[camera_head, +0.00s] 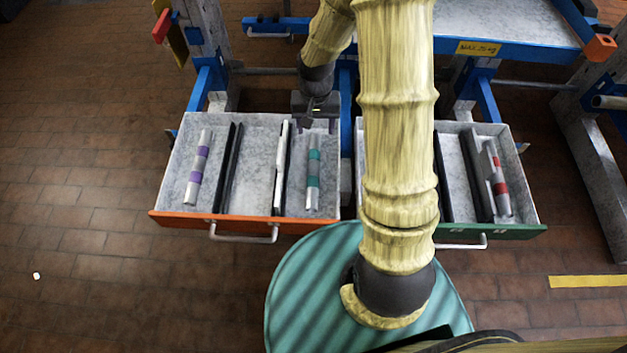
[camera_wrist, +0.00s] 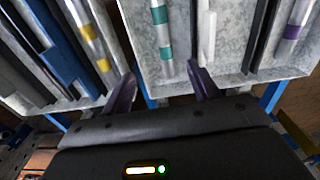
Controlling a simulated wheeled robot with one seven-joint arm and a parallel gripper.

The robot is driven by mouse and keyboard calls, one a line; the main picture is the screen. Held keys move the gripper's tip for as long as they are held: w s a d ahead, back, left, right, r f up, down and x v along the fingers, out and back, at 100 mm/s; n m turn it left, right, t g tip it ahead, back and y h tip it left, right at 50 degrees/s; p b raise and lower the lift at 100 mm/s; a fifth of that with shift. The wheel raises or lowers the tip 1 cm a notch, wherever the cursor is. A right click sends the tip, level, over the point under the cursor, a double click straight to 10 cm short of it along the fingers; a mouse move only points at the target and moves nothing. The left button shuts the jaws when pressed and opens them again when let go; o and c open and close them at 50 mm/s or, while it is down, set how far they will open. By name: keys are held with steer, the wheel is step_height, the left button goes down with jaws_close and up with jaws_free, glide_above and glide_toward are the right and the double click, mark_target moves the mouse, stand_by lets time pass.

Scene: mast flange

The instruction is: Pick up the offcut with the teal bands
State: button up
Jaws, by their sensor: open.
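The offcut with the teal bands (camera_head: 313,172) is a grey metal rod lying lengthwise in the right compartment of the orange-fronted drawer (camera_head: 180,218). It also shows in the wrist view (camera_wrist: 162,38), above and between my fingertips. My gripper (camera_head: 316,108) is at the back edge of that drawer, behind the rod's far end. In the wrist view the two dark fingers (camera_wrist: 160,85) are spread apart with nothing between them, and the rod lies beyond their tips. My gripper is apart from the rod.
A purple-banded offcut (camera_head: 200,168) lies left in the same drawer. Black dividers (camera_head: 229,165) and a white strip (camera_head: 282,150) stand between. A red-banded offcut (camera_head: 497,178) lies in the green-fronted drawer (camera_head: 510,232). A yellow-banded offcut (camera_wrist: 90,38) shows in the wrist view. A blue bench frame stands behind.

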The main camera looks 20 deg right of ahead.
steer(key=b, duration=0.2)
glide_above(313, 167)
step_height(313, 167, down, 6)
steer(key=shift+s+d+r, duration=0.15)
steer(key=shift+s+r, duration=0.05)
steer(key=shift+r, duration=0.1)
step_height(313, 167, down, 12)
steer(key=b, duration=0.5)
steer(key=shift+r, duration=0.1)
steer(key=shift+f, duration=0.3)
step_height(313, 167, down, 5)
steer(key=b, duration=0.3)
steer(key=shift+w+f, duration=0.1)
